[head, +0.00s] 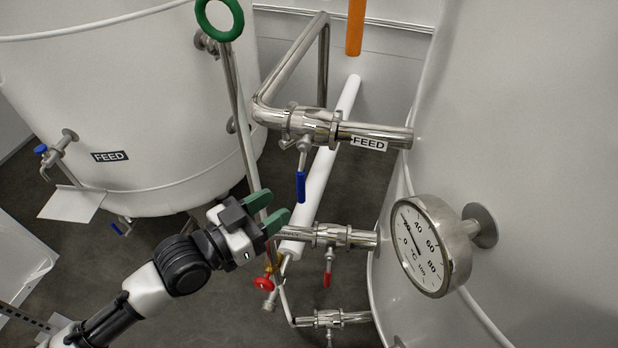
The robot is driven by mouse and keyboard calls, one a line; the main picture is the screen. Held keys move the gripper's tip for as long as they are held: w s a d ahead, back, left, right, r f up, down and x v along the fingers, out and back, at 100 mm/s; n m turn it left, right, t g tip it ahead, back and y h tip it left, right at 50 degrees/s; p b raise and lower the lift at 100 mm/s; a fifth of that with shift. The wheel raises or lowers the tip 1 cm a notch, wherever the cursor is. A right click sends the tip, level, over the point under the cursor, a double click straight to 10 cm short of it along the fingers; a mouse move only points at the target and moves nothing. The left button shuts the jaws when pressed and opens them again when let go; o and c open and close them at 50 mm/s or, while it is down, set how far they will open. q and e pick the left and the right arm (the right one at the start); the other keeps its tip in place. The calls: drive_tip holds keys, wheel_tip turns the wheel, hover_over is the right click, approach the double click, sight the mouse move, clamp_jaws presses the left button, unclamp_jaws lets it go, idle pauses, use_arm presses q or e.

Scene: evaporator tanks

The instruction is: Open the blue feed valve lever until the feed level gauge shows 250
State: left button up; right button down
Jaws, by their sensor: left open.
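The blue feed valve lever (301,186) hangs down from a steel valve on the upper pipe. That pipe carries a FEED label (368,143) and runs into the tank on the right. My left gripper (272,209) has green fingers and is open, below and to the left of the blue lever and apart from it. The thin steel rod with the green ring passes close to its fingers; I cannot tell whether they touch. A feed level gauge reading is not visible in this view. My right gripper is not in view.
A round °C dial (419,246) sticks out from the right tank (530,150). A red lever (327,280) hangs on a lower valve. A red handwheel (263,283) is below my gripper. The left tank (120,90) bears a FEED label and a small blue-handled tap (41,149).

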sight(304, 187)
use_arm(q)
drive_tip(key=p+x, duration=0.2)
drive_tip(key=x, duration=0.5)
drive_tip(key=shift+w+d+r, duration=0.1)
drive_tip(key=shift+w+d, duration=0.5)
drive_tip(key=shift+d, duration=0.1)
clamp_jaws()
